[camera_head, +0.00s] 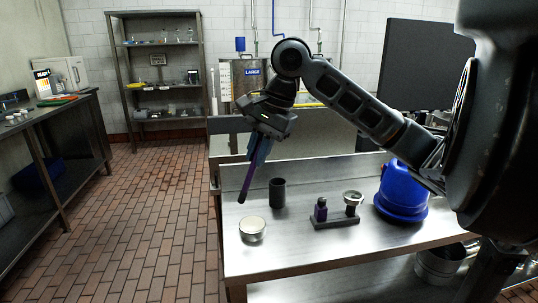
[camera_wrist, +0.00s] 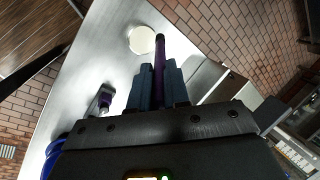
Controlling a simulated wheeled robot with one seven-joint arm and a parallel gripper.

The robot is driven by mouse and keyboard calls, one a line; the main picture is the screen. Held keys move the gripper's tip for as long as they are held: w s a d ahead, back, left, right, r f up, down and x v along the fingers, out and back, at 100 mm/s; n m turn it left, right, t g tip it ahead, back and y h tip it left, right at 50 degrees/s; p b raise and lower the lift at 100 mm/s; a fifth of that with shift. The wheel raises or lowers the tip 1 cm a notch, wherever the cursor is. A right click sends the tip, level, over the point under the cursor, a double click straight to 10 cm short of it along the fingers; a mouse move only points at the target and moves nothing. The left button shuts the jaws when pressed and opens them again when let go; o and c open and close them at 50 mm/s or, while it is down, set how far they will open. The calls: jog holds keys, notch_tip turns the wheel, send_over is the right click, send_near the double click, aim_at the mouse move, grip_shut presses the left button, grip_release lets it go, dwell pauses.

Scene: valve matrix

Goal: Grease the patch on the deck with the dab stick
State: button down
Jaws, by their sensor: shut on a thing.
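My gripper (camera_head: 257,152) is shut on the purple dab stick (camera_head: 245,184). It holds the stick pointing down and slightly left, above the metal deck (camera_head: 300,255). In the wrist view the stick (camera_wrist: 159,70) runs out between the blue fingers (camera_wrist: 159,88), its dark tip appearing near a round pale disc (camera_wrist: 142,40). In the head view a short round tin (camera_head: 252,229) with a pale top stands on the deck below the stick; the stick's tip looks apart from it. I cannot make out a separate patch on the deck.
A dark cup (camera_head: 277,193) stands right of the tin. Further right are a small dark stand with a purple piece (camera_head: 320,210) and a round-topped fitting (camera_head: 352,198), then a large blue container (camera_head: 402,192). The deck's front is clear.

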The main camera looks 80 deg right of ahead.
jog(key=shift+m, duration=0.6)
jog(key=f+b, duration=0.1)
jog(key=b, duration=0.1)
jog(key=s+f+b, duration=0.1)
jog(key=f+b, duration=0.1)
jog(key=s+f+b, duration=0.1)
jog(key=f+b, duration=0.1)
jog(key=shift+s+f, duration=0.2)
jog(key=shift+f, duration=0.65)
dwell(2.4)
notch_tip(320, 180, up, 7)
jog(key=p, duration=0.7)
dwell(0.9)
